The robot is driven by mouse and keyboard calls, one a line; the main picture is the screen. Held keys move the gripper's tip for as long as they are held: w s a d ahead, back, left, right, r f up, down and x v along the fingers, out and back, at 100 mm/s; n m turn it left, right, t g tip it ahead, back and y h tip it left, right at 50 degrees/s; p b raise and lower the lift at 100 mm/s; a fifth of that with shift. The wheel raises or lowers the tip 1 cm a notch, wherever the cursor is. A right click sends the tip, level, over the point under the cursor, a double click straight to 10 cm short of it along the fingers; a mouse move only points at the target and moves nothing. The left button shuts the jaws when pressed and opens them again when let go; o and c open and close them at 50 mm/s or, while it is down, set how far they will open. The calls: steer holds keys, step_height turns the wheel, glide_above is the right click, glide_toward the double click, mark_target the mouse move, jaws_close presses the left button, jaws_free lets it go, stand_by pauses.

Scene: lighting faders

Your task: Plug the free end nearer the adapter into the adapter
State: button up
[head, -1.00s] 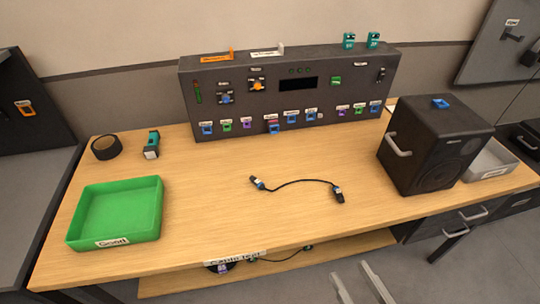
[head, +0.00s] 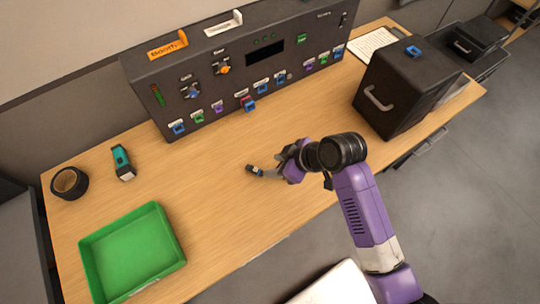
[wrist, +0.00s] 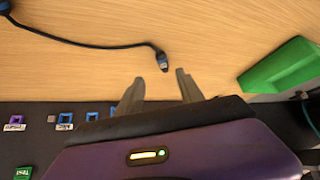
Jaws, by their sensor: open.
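A black cable lies on the wooden table. Its left end is a dark plug with a light band (head: 255,171), and the cable's far end is hidden behind my arm in the head view. In the wrist view the same plug (wrist: 161,60) lies just beyond the gap between my fingertips. My gripper (wrist: 158,82) is open and empty, above the table and close to the plug. A small teal and black block (head: 123,162), possibly the adapter, stands on the table to the left of the cable. It is not seen in the wrist view.
A dark console (head: 240,70) with coloured ports stands along the table's back. A green tray (head: 130,255) is at front left, a black tape roll (head: 69,183) at far left. The table between cable and teal block is clear.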

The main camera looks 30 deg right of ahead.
mark_target(260, 171)
steer(key=b+x, duration=0.2)
steer(key=x, duration=0.1)
steer(key=b+x, duration=0.2)
steer(key=x, duration=0.1)
steer(key=b+x, duration=0.2)
steer(key=x, duration=0.1)
steer(key=shift+s+a+f+b, duration=0.1)
steer(key=shift+s+f+b, duration=0.05)
steer(key=shift+s+b, duration=0.3)
steer(key=shift+c, duration=0.3)
jaws_close()
steer(key=shift+r+p, duration=2.55)
